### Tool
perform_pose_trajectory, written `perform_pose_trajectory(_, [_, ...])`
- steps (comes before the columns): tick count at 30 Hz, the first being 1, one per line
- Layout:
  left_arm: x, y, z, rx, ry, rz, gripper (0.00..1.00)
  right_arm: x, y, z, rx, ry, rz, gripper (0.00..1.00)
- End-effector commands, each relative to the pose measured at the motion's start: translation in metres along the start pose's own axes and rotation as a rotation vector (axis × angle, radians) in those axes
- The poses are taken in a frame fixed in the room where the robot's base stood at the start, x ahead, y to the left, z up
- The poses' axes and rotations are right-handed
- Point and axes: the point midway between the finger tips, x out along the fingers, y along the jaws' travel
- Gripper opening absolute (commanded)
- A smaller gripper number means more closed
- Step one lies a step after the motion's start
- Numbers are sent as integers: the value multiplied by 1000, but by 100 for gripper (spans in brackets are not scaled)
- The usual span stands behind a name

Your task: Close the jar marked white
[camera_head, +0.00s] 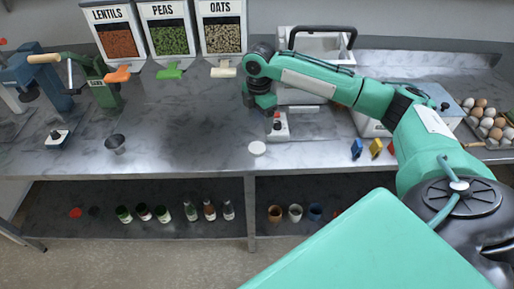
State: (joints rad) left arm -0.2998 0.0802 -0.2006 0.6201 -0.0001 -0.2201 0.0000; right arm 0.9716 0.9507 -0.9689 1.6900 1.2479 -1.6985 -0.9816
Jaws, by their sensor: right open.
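A small jar with a pale, whitish top (295,212) stands on the lower shelf, right of the shelf's middle post; I cannot read any marking on it. A flat white disc (257,148), like a lid, lies on the counter near its front edge. My right gripper (262,108) points down over the counter behind the disc, apart from it. It is open, and I see nothing held in it, though its fingers are small and dark here. My left gripper is not in view.
An orange-brown jar (274,214) and a blue jar (315,212) flank the pale one. A white device with a red knob (278,127) stands close to my right gripper.

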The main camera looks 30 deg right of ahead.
Motion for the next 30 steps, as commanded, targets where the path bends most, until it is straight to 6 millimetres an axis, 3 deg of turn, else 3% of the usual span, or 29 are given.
perform_pose_trajectory(12, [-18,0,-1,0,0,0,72,60,0,-1,1,0,-2,78])
perform_pose_trajectory(24, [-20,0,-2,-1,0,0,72,66,0,-2,0,0,-1,78])
perform_pose_trajectory(30, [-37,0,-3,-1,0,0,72,90,0,-10,0,0,-3,78])
